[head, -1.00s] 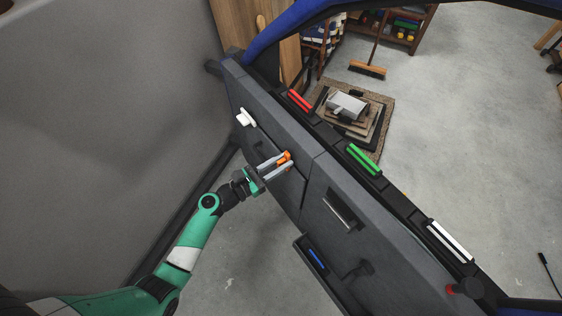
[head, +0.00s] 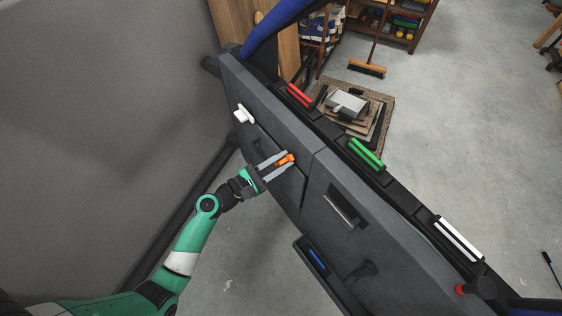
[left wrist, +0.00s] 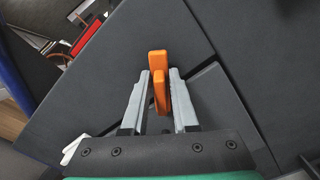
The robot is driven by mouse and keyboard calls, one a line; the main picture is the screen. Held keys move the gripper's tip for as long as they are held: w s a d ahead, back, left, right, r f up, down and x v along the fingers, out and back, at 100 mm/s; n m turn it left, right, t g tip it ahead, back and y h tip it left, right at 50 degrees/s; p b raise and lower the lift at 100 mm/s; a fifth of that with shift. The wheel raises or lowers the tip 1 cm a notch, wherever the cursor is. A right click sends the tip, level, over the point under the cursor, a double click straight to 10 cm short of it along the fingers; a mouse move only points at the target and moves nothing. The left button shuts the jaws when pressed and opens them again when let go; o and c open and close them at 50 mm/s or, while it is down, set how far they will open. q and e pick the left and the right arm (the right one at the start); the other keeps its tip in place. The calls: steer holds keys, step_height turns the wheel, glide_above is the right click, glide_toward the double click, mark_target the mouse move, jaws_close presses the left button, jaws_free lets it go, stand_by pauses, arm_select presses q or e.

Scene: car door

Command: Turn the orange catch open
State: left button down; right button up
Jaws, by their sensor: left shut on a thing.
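The orange catch (head: 286,160) sits on the inner panel of the grey car door (head: 288,127). My left gripper (head: 283,161) reaches it from the lower left, its two grey fingers on either side of it. In the left wrist view the orange catch (left wrist: 159,78) stands between the fingertips (left wrist: 160,76) and looks slightly tilted against them. The gripper is shut on the catch. My right gripper is not in view.
A white knob (head: 244,115) is on the panel, up and left of the catch. A recessed handle (head: 343,207) lies to the right. Red (head: 299,96), green (head: 366,153) and white (head: 455,239) bars line the door's top edge. Open floor lies below the door.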

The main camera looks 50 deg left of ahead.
arm_select(q)
steer(key=m+b, duration=0.1)
steer(key=m, duration=0.1)
steer(key=m+b, duration=0.1)
steer(key=m, duration=0.1)
steer(key=m+b, duration=0.1)
steer(key=m, duration=0.1)
steer(key=shift+d+f+m, duration=0.2)
steer(key=shift+f+m, duration=0.1)
steer(key=shift+f, duration=0.1)
steer(key=shift+f+m+b, duration=0.1)
steer(key=shift+m+b, duration=1.25)
steer(key=shift+m, duration=0.85)
steer(key=c, duration=0.9)
jaws_free()
steer(key=shift+s, duration=0.1)
steer(key=s, duration=0.3)
steer(key=s+a, duration=0.1)
steer(key=s, duration=0.7)
steer(key=shift+s+a, duration=0.2)
